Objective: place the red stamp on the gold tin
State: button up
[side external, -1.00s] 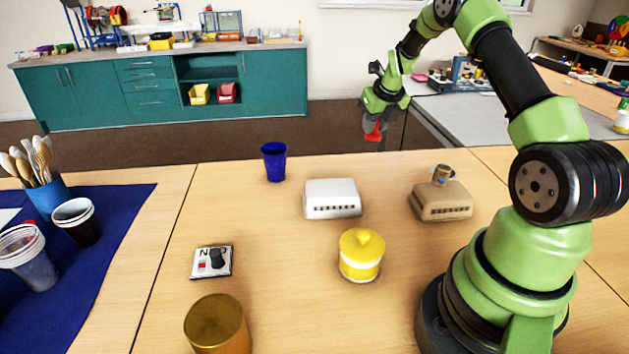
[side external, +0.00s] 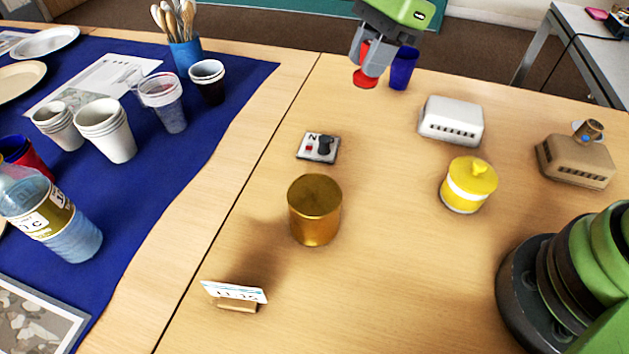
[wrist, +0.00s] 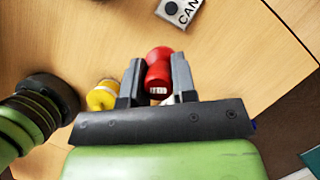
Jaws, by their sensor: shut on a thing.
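The red stamp (side external: 364,78) is held in the air by my gripper (side external: 367,60), which is shut on it. In the side external view it hangs in front of and just left of a blue cup, with its round red end below the fingers. In the wrist view the stamp (wrist: 158,70) sits between the two fingers of my gripper (wrist: 157,66). The gold tin (side external: 315,212) stands upright on the table, nearer the camera than the stamp and well apart from it. Its flat top is bare. I cannot make out the gold tin in the wrist view.
A small panel with a black knob (side external: 318,147) lies behind the tin. A yellow pot (side external: 468,186), white box (side external: 451,121), tan box (side external: 576,159) and the blue cup (side external: 403,68) stand to the right. A card in a holder (side external: 236,294) is in front. Cups crowd the blue cloth (side external: 215,120).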

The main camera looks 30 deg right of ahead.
jog(key=s+a+r+n+g+h, duration=0.1)
jog(key=s+a+r+n+g, duration=0.1)
jog(key=s+a+n, duration=0.4)
jog(key=s+a+r+n+g+h, duration=0.1)
jog(key=s+a+n+g, duration=0.1)
jog(key=s+a+n, duration=0.45)
jog(key=m, duration=0.1)
send_over(313, 204)
jog(key=w, duration=0.1)
jog(key=f, duration=0.3)
jog(key=d+f, duration=0.1)
jog(key=f, duration=0.1)
jog(key=shift+w+f, duration=0.15)
jog(key=shift+f, duration=2.15)
jog(key=o, duration=0.9)
jog(key=shift+f, duration=0.1)
jog(key=v, duration=1.2)
jog(key=shift+r, duration=0.25)
